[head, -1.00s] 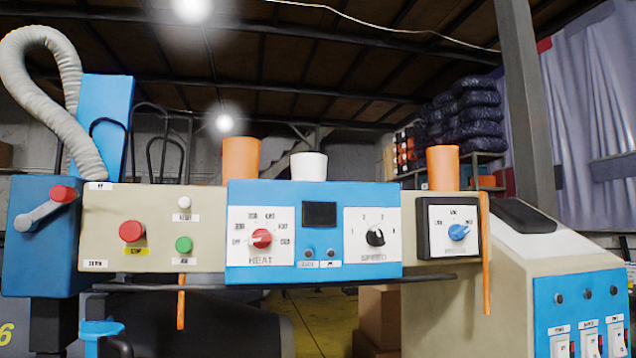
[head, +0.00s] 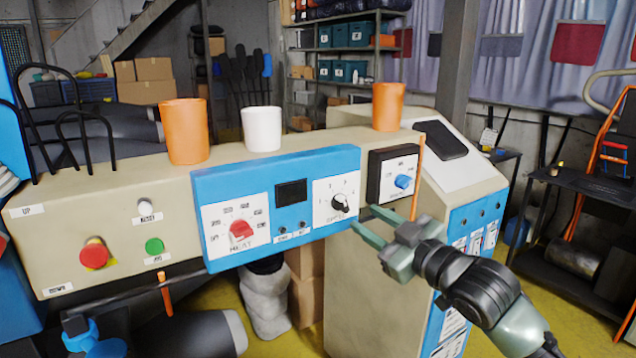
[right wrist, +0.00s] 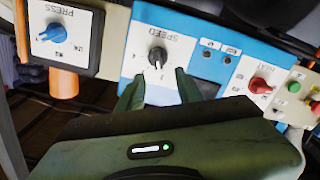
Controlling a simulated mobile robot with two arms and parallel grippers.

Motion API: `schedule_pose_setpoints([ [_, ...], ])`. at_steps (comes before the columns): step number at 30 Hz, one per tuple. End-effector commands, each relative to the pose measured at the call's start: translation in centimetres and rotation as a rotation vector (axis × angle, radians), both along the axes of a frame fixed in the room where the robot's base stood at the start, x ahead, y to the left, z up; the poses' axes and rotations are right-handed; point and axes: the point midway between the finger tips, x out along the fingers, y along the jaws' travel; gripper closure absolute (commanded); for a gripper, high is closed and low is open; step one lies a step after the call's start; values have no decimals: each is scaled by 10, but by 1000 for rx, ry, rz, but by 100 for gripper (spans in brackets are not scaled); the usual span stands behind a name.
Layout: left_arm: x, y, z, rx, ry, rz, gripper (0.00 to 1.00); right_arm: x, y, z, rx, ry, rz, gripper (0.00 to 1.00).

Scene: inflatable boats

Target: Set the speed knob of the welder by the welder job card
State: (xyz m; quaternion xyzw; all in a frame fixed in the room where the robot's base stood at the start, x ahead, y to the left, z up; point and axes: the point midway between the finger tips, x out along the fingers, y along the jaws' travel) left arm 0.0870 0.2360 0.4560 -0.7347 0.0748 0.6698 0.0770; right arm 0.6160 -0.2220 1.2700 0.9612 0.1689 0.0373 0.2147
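The welder's blue panel (head: 212,200) carries the black speed knob (head: 340,203) on a white numbered dial, right of the red heat knob (head: 241,232). My right gripper (head: 364,218) is open just in front of the panel, right of and below the speed knob. The right wrist view is upside down; there the speed knob (right wrist: 157,57) shows beyond and between the two open fingertips (right wrist: 157,86), apparently untouched. Its pale mark points down in that view, but I cannot read the number. I cannot make out the job card. My left gripper is not in view.
The press box (head: 393,173) with a blue knob sits right of the panel, with an orange strip (head: 417,175) hanging beside it. Orange and white cups (head: 262,129) stand on top of the welder. A beige cabinet (head: 385,265) stands at the right.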

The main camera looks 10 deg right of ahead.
Motion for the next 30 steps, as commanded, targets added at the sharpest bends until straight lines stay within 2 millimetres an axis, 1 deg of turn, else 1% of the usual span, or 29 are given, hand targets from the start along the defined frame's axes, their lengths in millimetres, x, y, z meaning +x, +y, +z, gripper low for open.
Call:
schedule_pose_setpoints([
  [5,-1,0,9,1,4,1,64,19,7,3,3,2,0,65],
  [12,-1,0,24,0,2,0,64,55,20,2,3,3,0,65],
  [15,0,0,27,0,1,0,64,65,24,1,1,0,0,65],
  [19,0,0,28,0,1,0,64,71,26,-1,0,1,0,65],
  [26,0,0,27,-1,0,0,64,71,27,-1,-1,1,0,65],
  [27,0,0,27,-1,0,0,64,71,27,-1,-1,0,1,70],
  [28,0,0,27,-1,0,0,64,71,27,-1,-1,0,1,78],
  [29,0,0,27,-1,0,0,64,71,27,-1,-1,0,1,87],
  [30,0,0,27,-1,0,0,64,71,27,-1,-1,0,1,98],
])
